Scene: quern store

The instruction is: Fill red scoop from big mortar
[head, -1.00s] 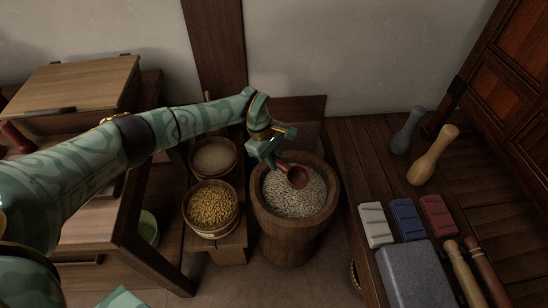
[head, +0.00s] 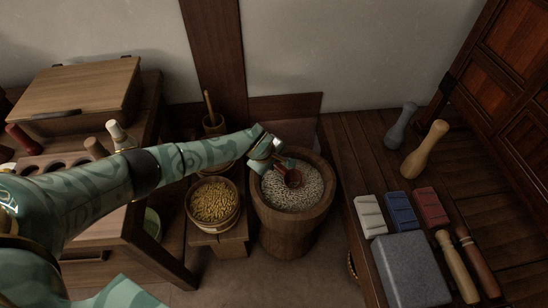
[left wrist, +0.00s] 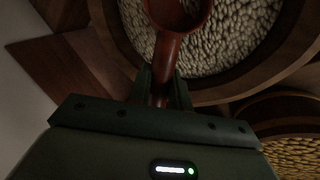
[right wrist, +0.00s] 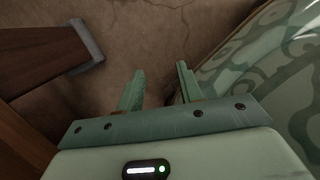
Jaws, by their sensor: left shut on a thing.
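The big mortar (head: 262,215) is a wide wooden tub on the floor in the middle of the head view, nearly full of pale grain (head: 311,194). My left gripper (head: 277,165) is shut on the handle of the red scoop (head: 293,179). The scoop's bowl is over the grain in the mortar; I cannot tell if it touches the grain. In the left wrist view the scoop's handle (left wrist: 165,55) runs between the fingers, and part of the bowl is cut off at the top. My right gripper (right wrist: 158,88) is open and empty above the floor, seen only in the right wrist view.
A bucket of yellow grain (head: 213,201) stands left of the mortar on a low wooden stand (head: 232,243). On the right, a bench holds a grey stone block (head: 411,270), coloured blocks (head: 402,212) and pestles (head: 425,150). A table with a wooden box (head: 85,85) is at left.

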